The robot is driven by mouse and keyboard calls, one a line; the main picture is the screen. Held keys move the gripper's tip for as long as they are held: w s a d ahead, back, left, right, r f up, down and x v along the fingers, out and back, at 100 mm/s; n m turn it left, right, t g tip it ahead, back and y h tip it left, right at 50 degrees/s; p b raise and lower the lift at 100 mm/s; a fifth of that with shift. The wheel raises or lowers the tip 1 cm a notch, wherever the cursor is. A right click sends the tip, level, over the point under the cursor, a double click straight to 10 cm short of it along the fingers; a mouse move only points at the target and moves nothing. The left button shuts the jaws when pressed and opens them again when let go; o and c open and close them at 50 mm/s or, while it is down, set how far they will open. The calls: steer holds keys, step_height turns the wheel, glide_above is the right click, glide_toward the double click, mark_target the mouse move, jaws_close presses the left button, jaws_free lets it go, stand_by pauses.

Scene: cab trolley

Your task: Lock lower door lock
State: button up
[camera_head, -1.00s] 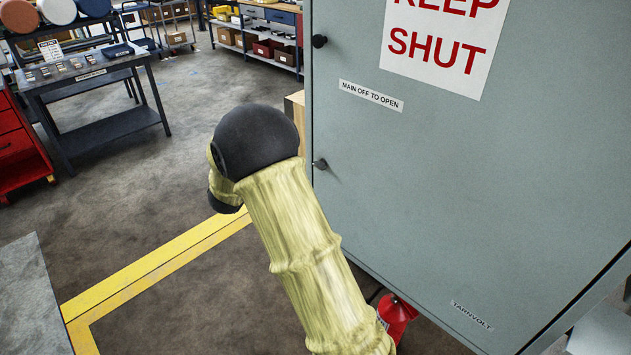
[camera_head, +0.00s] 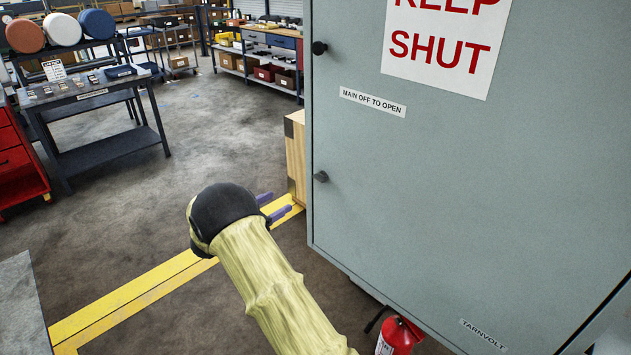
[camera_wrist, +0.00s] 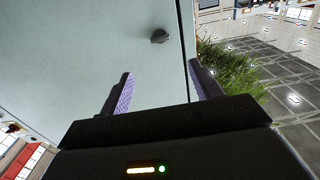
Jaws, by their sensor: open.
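The grey cabinet door (camera_head: 450,180) is shut and fills the right of the head view. The lower door lock is a small dark knob (camera_head: 321,177) near its left edge; an upper knob (camera_head: 319,47) sits above it. My gripper (camera_head: 273,205) is left of and below the lower knob in the head view, its purple fingers partly hidden by my wrist. In the wrist view my gripper (camera_wrist: 160,80) is open and empty. A single dark knob (camera_wrist: 160,37), seemingly the lower lock, shows beyond the fingertips, between them in the picture and apart from them.
A wooden block or post (camera_head: 295,155) stands by the cabinet's left side. A red fire extinguisher (camera_head: 398,335) stands below the cabinet. The floor to the left is open, with a yellow line (camera_head: 130,300); a dark workbench (camera_head: 100,130) stands farther off.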

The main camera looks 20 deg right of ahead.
mark_target(317, 180)
steer(key=p+x, duration=0.2)
steer(key=x, duration=1.4)
steer(key=shift+d+p, duration=0.15)
steer(key=shift+p, duration=0.15)
steer(key=shift+c, duration=0.4)
steer(key=c, duration=0.9)
steer(key=shift+f, duration=0.1)
